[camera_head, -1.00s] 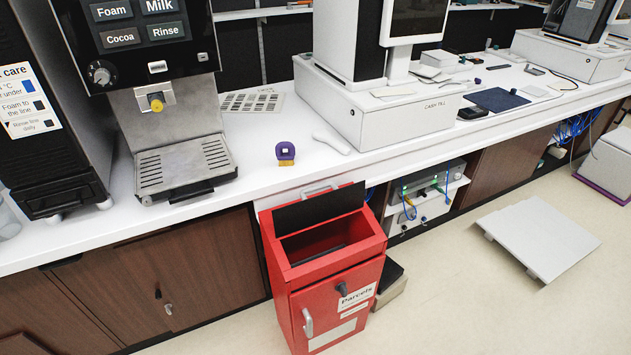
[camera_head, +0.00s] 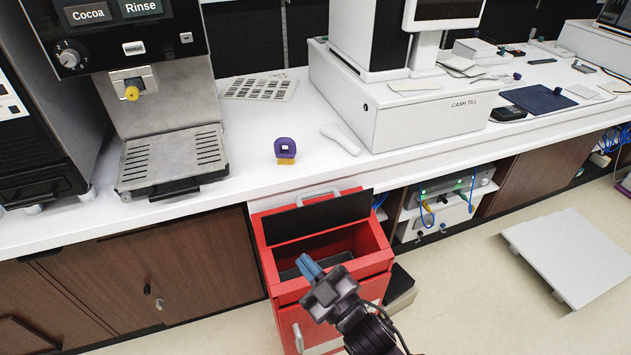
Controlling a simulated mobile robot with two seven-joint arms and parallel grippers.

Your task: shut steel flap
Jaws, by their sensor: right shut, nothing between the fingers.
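The steel flap (camera_head: 325,215) stands raised at the back of the opening of a red parcel box, its dark inner face towards me. A pale metal handle (camera_head: 318,195) shows at its top edge. The red box (camera_head: 268,262) is open at the top, with a dark inside. My right gripper (camera_head: 309,267) comes in from below, shut and empty, with blue fingertips. In the picture it overlaps the front of the opening, below the flap and apart from it. It hides part of the box front. My left gripper is not in view.
The white counter (camera_head: 240,175) runs behind the box, with a coffee machine (camera_head: 170,160) at left and a cash till (camera_head: 420,115) at right. A purple tape dispenser (camera_head: 285,149) lies on the counter. A white panel (camera_head: 570,255) lies on the floor at right.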

